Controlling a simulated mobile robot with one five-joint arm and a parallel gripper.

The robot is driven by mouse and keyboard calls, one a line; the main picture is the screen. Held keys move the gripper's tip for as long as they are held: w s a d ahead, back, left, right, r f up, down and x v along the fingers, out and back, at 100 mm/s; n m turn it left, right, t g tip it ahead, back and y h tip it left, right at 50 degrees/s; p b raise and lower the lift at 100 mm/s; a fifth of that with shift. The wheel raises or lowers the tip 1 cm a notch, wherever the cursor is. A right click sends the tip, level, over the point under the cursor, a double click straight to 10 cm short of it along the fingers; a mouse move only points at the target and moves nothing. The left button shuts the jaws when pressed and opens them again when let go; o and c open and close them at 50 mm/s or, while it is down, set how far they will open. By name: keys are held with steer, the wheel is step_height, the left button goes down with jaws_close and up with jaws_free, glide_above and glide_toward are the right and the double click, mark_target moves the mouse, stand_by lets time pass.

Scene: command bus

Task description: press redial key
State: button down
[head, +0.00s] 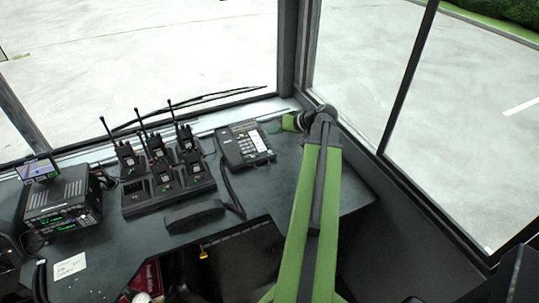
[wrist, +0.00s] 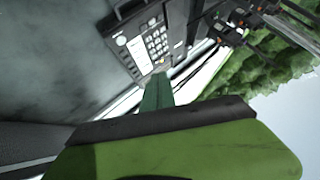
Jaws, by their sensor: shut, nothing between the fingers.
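The desk phone (head: 245,145) sits on the dark desk by the window corner. In the wrist view its keypad (wrist: 155,42) shows pale keys and a white label strip. An orange spot (wrist: 160,61) shows at the keypad's near end. I cannot read which key is redial. My gripper (head: 274,127) is just right of the phone, its tip partly blurred in the head view. In the wrist view my gripper (wrist: 157,80) is shut and empty, its green tip close to the phone's near edge. I cannot tell whether it touches.
A black handset (head: 194,216) lies off the phone on the desk, with a cord to its right. A charger rack (head: 168,195) with several radios stands left of the phone. A radio unit (head: 60,208) is farther left. Window frames close off the back and right.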

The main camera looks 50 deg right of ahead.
mark_target(270, 152)
steer(key=shift+f, duration=0.1)
steer(key=f+b, duration=0.5)
steer(key=b, duration=0.1)
steer(key=w+f+b, duration=0.1)
steer(key=f+b, duration=0.1)
steer(key=f, duration=0.1)
steer(key=shift+w+d+f+b, duration=0.1)
steer(key=shift+d+f+b, duration=0.1)
steer(key=shift+f+b, duration=0.2)
steer(key=shift+r, duration=0.1)
stand_by(1.6)
steer(key=shift+f+b, duration=0.35)
steer(key=shift+f, duration=0.05)
steer(key=shift+f+b, duration=0.3)
stand_by(0.6)
steer(key=shift+r+p, duration=0.75)
